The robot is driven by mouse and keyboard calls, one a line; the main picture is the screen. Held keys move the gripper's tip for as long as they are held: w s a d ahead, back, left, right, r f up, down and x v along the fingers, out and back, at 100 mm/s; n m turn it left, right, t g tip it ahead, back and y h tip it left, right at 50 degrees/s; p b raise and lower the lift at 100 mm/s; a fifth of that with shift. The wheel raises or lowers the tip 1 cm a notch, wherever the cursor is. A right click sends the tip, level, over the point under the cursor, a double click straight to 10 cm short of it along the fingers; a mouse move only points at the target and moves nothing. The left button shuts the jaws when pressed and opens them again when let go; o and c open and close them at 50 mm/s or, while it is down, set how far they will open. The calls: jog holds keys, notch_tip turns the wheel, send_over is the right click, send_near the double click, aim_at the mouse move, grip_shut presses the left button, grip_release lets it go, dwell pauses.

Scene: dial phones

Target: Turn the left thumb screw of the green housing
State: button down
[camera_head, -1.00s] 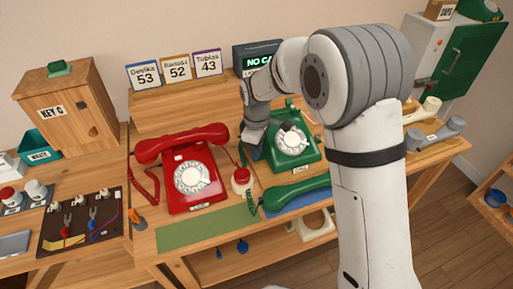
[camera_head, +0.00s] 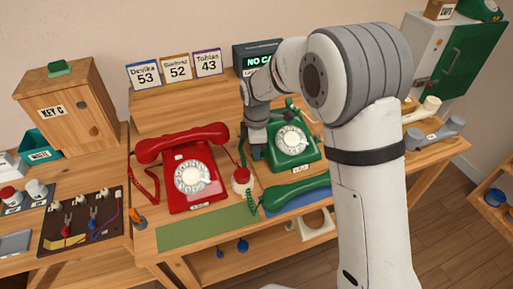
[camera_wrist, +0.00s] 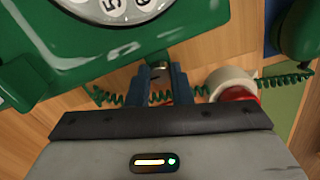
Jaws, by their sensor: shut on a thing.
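The green phone housing (camera_head: 291,143), with its white dial, stands on the bench right of the red phone. It fills the upper left of the wrist view (camera_wrist: 60,60). My gripper (camera_head: 257,152) points down at the housing's left side. In the wrist view its two blue fingers (camera_wrist: 161,82) are closed around a small metallic piece, the left thumb screw (camera_wrist: 159,71), at the housing's edge. Most of the screw is hidden between the fingers. In the head view my gripper hides the screw.
The red phone (camera_head: 193,172) stands close left of my gripper. A white-and-red round part (camera_head: 241,180) lies between the phones. The green handset (camera_head: 296,193) lies in front of the housing, and its coiled cord (camera_wrist: 285,80) runs behind my fingers.

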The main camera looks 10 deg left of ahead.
jog(key=c, duration=1.3)
grip_release()
notch_tip(320, 180, up, 8)
jog(key=shift+f, duration=0.1)
